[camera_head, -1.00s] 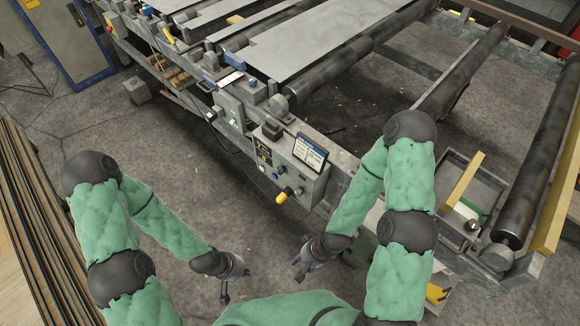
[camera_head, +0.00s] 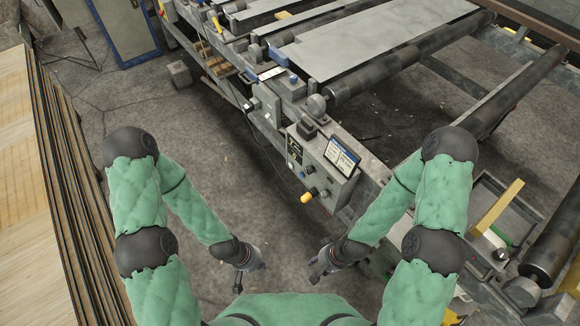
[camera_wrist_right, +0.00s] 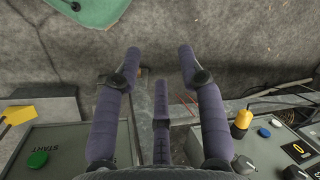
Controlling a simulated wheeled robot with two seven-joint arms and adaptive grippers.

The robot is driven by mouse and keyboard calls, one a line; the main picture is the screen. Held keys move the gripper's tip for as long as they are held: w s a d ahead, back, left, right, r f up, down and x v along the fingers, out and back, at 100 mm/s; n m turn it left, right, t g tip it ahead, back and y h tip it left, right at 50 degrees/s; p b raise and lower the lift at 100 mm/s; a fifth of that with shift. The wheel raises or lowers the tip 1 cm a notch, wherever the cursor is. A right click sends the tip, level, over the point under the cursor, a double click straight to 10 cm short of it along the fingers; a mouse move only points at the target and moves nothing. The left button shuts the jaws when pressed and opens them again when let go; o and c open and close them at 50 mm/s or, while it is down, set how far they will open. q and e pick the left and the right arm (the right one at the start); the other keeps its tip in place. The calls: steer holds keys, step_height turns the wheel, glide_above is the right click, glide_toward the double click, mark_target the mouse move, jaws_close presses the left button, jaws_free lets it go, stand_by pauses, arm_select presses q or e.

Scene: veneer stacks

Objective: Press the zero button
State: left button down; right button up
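The grey control panel (camera_head: 322,170) is on the side of the roller machine, with a small screen (camera_head: 342,156), a blue button and a yellow knob (camera_head: 307,197). In the right wrist view, a panel edge at lower right has a yellow knob (camera_wrist_right: 241,122), a blue button (camera_wrist_right: 264,132) and a white button (camera_wrist_right: 277,123). I cannot make out which button is the zero button. My right gripper (camera_wrist_right: 160,52) is open and empty; in the head view it hangs below the panel, apart from it. My left gripper (camera_head: 248,276) looks open and empty, left of the right one.
A box with a green button (camera_wrist_right: 37,159) marked START is at lower left in the right wrist view. A stack of wood veneer (camera_head: 30,200) stands at the left. Rollers (camera_head: 500,95) stretch across the right. Bare concrete floor (camera_head: 200,130) lies between stack and machine.

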jaws_close()
stand_by(1.1)
